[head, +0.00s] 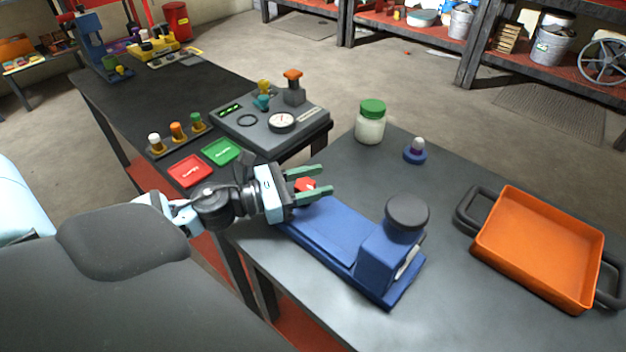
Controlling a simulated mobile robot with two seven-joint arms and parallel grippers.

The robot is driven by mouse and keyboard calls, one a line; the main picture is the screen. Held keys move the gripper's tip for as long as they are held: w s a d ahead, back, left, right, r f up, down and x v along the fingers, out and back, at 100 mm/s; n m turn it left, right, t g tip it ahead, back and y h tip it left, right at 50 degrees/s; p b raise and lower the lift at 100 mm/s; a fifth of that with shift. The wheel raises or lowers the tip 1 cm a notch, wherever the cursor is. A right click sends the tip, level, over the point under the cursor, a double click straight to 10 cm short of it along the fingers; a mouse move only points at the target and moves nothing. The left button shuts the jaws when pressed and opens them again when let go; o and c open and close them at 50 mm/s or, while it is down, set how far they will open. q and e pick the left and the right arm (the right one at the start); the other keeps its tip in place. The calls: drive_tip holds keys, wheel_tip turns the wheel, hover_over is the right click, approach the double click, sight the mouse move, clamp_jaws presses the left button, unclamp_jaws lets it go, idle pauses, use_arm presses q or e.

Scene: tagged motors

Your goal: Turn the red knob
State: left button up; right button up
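The red knob (306,184) shows as a small red piece at the far left end of the blue device (342,232) on the near table. My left gripper (312,183) reaches in from the left, with its two green fingers apart and the red knob between them. The fingers hide part of the knob. I cannot tell whether both fingers touch it. The blue device also has a raised block with a round dark grey top (407,212) at its near right end. My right gripper is not in view.
A green-lidded jar (371,122) and a small blue-based piece (415,151) stand behind the device. An orange tray (537,246) lies at the right. A grey gauge panel (268,121), red tray (189,171) and green tray (221,152) are on the left. The table's near right is clear.

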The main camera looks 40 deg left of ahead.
use_arm(q)
drive_tip(key=shift+o, duration=1.1)
drive_tip(key=shift+s+a+f, duration=0.1)
drive_tip(key=shift+s+a, duration=0.25)
drive_tip(key=shift+s, duration=0.2)
drive_tip(key=shift+b+v, duration=0.8)
drive_tip(key=shift+v, duration=2.5)
